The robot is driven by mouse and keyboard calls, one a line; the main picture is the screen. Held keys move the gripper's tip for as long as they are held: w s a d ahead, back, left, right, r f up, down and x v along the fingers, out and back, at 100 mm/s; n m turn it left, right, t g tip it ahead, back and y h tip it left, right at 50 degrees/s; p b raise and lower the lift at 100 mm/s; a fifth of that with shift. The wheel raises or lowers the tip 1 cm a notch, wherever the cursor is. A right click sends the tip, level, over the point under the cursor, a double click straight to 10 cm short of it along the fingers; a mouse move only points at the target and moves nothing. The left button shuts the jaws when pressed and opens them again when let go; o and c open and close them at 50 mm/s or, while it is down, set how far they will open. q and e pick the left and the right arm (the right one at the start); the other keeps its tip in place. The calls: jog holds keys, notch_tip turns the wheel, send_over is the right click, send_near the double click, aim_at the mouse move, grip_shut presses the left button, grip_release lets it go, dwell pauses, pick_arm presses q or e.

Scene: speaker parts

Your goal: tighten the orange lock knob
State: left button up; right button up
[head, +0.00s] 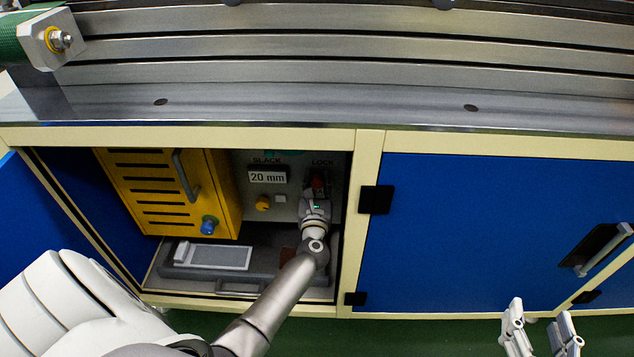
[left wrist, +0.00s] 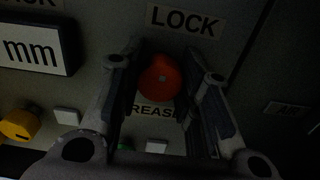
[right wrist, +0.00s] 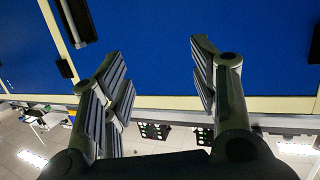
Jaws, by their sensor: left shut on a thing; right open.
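The orange lock knob (left wrist: 161,79) is a round knob below the LOCK label (left wrist: 186,21) on a grey panel. In the left wrist view it sits between the fingers of my left gripper (left wrist: 163,90), which is shut on it. In the head view the knob (head: 318,183) shows just above my left gripper (head: 317,204), inside the open cabinet. Part of the text under the knob is hidden by the fingers. My right gripper (head: 541,335) is open and empty in front of the blue doors; its spread fingers also show in the right wrist view (right wrist: 160,85).
Left of the knob are a "20 mm" SLACK display (head: 268,177) and a yellow knob (head: 263,203). A yellow slotted box (head: 165,190) with a handle stands further left. A grey tray (head: 175,270) lies below. The cabinet's right post (head: 362,200) is close to my left arm.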

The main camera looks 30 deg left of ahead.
pick_arm(q)
jog(key=m+p, duration=0.2)
jog(key=m, duration=0.4)
jog(key=shift+m, duration=0.4)
jog(key=m+p, duration=0.2)
jog(key=m, duration=0.3)
jog(key=shift+p, duration=0.35)
jog(key=m+p, duration=0.1)
jog(key=m, duration=0.4)
jog(key=shift+d+f+p, duration=0.1)
jog(key=shift+f+p, duration=0.05)
jog(key=shift+p, duration=0.2)
jog(key=shift+m, duration=0.4)
pick_arm(e)
jog(key=s+d+f+g+h, duration=0.1)
jog(key=s+d+f+g, duration=0.2)
jog(key=s+f+g, duration=0.2)
jog(key=s+d+f+g+h, duration=0.2)
jog(key=s+f+g, duration=0.3)
jog(key=s, duration=0.6)
jog(key=shift+d+f+m+g, duration=0.3)
jog(key=shift+d+g, duration=0.25)
jog(key=shift+g, duration=0.35)
pick_arm(q)
jog(key=shift+f, duration=0.1)
pick_arm(e)
jog(key=shift+f, duration=0.6)
